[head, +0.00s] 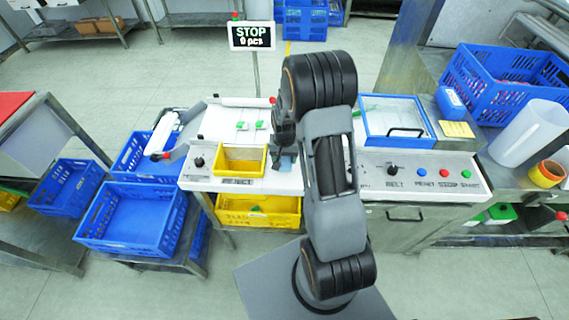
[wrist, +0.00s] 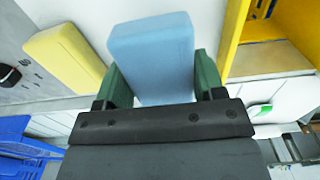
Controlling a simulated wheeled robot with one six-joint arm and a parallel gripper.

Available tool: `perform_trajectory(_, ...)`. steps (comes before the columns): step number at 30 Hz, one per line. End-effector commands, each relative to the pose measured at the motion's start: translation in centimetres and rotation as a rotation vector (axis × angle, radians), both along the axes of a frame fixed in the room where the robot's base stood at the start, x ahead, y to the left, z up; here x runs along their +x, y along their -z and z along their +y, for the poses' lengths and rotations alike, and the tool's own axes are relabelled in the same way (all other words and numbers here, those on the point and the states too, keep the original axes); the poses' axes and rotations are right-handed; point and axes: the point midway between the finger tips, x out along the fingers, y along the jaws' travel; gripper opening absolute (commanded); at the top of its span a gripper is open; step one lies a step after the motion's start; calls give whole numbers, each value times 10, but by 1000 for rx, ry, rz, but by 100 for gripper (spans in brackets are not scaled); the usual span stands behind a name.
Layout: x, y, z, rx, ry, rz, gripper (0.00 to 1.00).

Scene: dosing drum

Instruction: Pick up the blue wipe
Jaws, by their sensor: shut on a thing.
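The blue wipe (wrist: 152,55) is a light blue block in the wrist view, held between the two green fingers of my gripper (wrist: 165,85). In the head view a small part of the blue wipe (head: 287,163) shows below my gripper (head: 283,148), over the white machine top just right of the yellow reject bin (head: 240,160). My arm hides the rest. I cannot tell whether the wipe touches the surface.
A yellow block (wrist: 65,57) lies beside the wipe in the wrist view. A blue-framed clear lid (head: 396,117) is right of my arm, above a panel with a knob and buttons (head: 418,172). A STOP sign (head: 252,36) stands behind. Blue crates (head: 130,217) are at left.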

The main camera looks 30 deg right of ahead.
Motion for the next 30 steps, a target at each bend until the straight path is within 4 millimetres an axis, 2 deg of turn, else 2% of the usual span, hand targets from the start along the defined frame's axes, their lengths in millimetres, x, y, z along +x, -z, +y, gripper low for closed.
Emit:
perform_trajectory(8,-47,-54,10,0,0,-2,41)
perform_trajectory(12,-76,-65,16,0,0,0,41)
perform_trajectory(18,-107,-80,22,0,0,1,41)
perform_trajectory(24,-125,-88,26,1,0,3,41)
perform_trajectory(30,-133,-92,27,1,0,4,41)
